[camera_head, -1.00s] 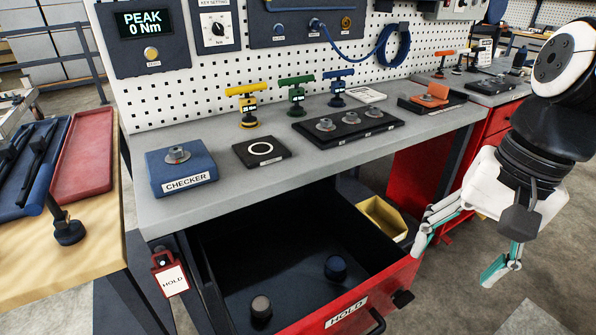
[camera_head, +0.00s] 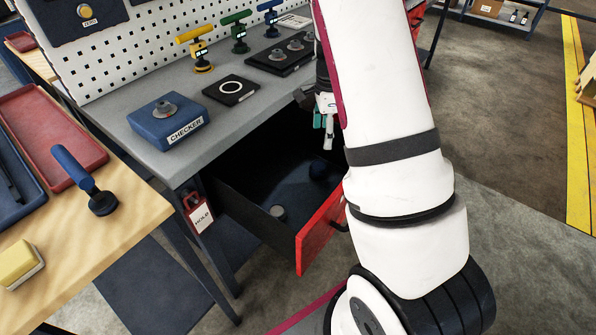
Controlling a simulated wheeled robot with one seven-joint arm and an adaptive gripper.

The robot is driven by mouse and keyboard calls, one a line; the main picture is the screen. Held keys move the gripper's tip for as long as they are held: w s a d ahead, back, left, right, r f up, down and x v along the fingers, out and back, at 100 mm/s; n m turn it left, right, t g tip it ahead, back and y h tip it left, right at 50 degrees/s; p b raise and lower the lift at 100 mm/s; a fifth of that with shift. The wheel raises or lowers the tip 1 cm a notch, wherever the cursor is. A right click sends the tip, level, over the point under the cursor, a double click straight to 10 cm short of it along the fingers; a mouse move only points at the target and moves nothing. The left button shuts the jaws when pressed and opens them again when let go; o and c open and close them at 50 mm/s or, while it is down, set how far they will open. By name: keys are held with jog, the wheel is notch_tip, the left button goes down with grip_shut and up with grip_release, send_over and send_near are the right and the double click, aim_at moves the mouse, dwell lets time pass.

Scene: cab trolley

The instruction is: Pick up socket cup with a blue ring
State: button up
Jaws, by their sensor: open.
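The nearer cup (camera_head: 278,212) has a greyish top. At this size I cannot make out a distinct blue ring on either. My gripper (camera_head: 324,138) points down at the bench's front edge, above the far part of the drawer. It is open, and I see nothing between its fingers. My arm hides the right part of the drawer.
On the bench stand a blue checker block (camera_head: 168,125), a black ring pad (camera_head: 230,90) and a black socket tray (camera_head: 272,60). The red drawer front (camera_head: 318,232) sticks out. A HOLD tag (camera_head: 199,214) hangs at the bench leg. A wooden table (camera_head: 105,235) is at left.

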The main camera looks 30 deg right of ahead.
aim_at(318, 165)
notch_tip(318, 165, down, 9)
jog(key=shift+w+a+f+b, duration=0.1)
jog(key=shift+a+b, duration=0.05)
jog(key=shift+b, duration=0.45)
jog(key=f, duration=0.5)
jog(key=shift+w+a+f+b, duration=0.1)
jog(key=shift+a+b, duration=0.2)
jog(key=shift+b, duration=0.1)
jog(key=c, duration=1.5)
jog(key=shift+o, duration=0.2)
notch_tip(318, 165, up, 10)
jog(key=shift+r+p, duration=0.1)
jog(key=shift+p, duration=0.7)
